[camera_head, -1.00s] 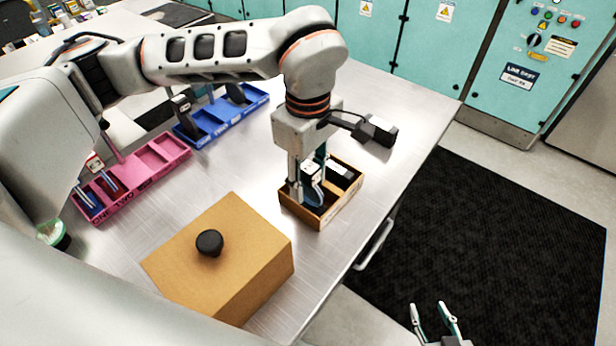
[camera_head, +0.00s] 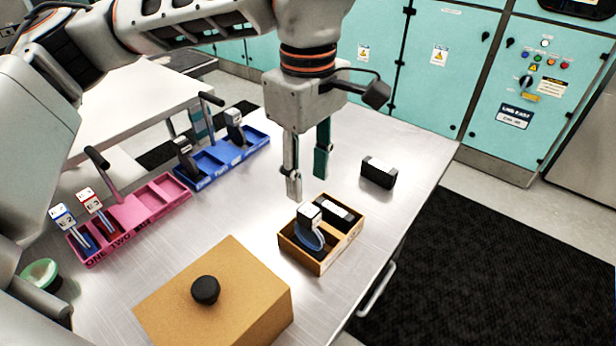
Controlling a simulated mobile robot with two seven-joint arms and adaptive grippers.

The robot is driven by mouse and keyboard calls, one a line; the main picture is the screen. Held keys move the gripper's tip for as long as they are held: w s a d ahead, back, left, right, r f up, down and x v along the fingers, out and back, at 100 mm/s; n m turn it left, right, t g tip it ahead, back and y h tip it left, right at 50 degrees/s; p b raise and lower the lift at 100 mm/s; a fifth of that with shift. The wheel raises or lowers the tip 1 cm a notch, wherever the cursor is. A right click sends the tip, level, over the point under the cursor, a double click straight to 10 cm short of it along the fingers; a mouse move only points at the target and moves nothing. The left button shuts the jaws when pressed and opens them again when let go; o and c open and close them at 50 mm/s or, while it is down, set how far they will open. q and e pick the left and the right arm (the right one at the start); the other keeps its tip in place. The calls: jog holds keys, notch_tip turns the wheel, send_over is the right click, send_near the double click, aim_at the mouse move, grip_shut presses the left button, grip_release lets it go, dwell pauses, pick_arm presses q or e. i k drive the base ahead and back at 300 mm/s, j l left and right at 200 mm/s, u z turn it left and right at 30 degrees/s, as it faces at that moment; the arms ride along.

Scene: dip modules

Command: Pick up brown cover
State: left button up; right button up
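The brown cover (camera_head: 245,301) is a box-shaped lid with a black round knob (camera_head: 205,290) on top. It stands on the near part of the metal table. My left gripper (camera_head: 306,186) points down with its two fingers apart and nothing between them. It hangs above and behind the small wooden box, up and to the right of the cover, clear of both. My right gripper is out of the frame.
A wooden box (camera_head: 293,257) holds a blue-and-white module (camera_head: 309,228) and a black module (camera_head: 337,210). A black-and-white block (camera_head: 379,172) stands behind it. Pink (camera_head: 152,204) and blue (camera_head: 244,147) trays lie at left. Bare table (camera_head: 227,196) lies between.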

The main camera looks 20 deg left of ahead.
aim_at(228, 296)
jog(key=k+l, duration=0.45)
jog(key=k, duration=0.15)
jog(key=k+l, duration=0.4)
jog(key=k, duration=0.2)
jog(key=k+l, duration=0.45)
jog(key=k, duration=0.15)
